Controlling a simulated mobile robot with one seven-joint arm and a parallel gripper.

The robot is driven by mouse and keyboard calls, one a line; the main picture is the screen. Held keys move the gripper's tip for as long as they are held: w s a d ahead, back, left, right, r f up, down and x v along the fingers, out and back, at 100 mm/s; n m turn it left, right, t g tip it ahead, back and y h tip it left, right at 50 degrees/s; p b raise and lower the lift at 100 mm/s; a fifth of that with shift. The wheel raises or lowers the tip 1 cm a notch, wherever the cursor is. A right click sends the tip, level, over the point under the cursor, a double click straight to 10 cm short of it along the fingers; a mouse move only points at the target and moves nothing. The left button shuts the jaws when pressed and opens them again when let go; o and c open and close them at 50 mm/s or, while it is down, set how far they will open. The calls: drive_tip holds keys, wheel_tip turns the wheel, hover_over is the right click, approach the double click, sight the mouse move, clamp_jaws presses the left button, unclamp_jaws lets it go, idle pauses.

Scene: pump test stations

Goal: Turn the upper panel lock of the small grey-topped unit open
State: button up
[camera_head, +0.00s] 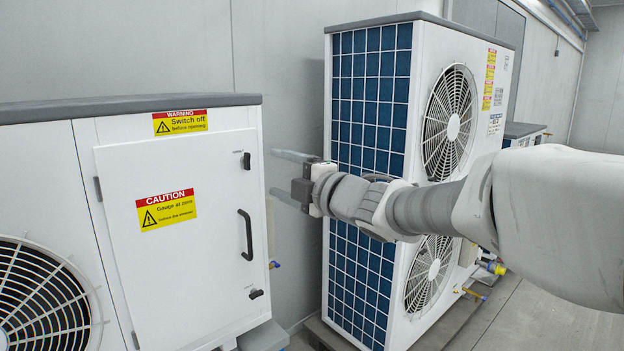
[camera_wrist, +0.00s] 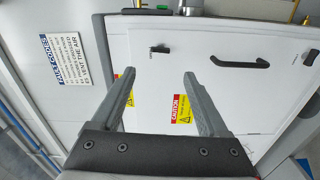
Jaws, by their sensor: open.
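The small grey-topped unit (camera_head: 110,107) stands at the left in the head view, with its white front panel (camera_head: 175,255) closed. The upper panel lock (camera_head: 246,160) is a small black latch near the panel's upper right corner, its long side upright. It also shows in the wrist view (camera_wrist: 160,49), a little beyond the fingertips and roughly between them. My gripper (camera_head: 285,176) is open and empty, pointing left toward the panel, to the right of the lock. Both fingers show in the wrist view (camera_wrist: 159,76). No contact with the lock shows.
A black handle (camera_head: 246,235) and a lower lock (camera_head: 256,294) sit below on the same panel. A taller unit with a blue grille (camera_head: 368,95) and fans stands behind my arm. A gap with bare wall separates the two units.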

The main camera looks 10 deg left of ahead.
drive_tip(key=v, duration=0.7)
drive_tip(key=shift+p, duration=0.45)
drive_tip(key=s+d+f+m+t+h, duration=0.1)
drive_tip(key=s+d+f+m+h, duration=0.15)
drive_tip(key=d+m+h, duration=0.6)
drive_tip(key=s+d+f+m+t+h, duration=0.1)
drive_tip(key=s+d+f+m+h, duration=0.3)
drive_tip(key=d+m, duration=0.6)
drive_tip(key=s+d+f+m+g+h, duration=0.1)
drive_tip(key=s+d+f+m+g, duration=0.1)
drive_tip(key=s+f+m+g, duration=0.5)
drive_tip(key=s+d+f+m+g, duration=0.1)
drive_tip(key=s+d+f+m, duration=0.2)
drive_tip(key=s, duration=0.8)
wheel_tip(320, 180, up, 19)
drive_tip(key=n+p, duration=0.1)
drive_tip(key=p, duration=1.9)
drive_tip(key=shift+w+p, duration=0.25)
drive_tip(key=shift+p, duration=0.05)
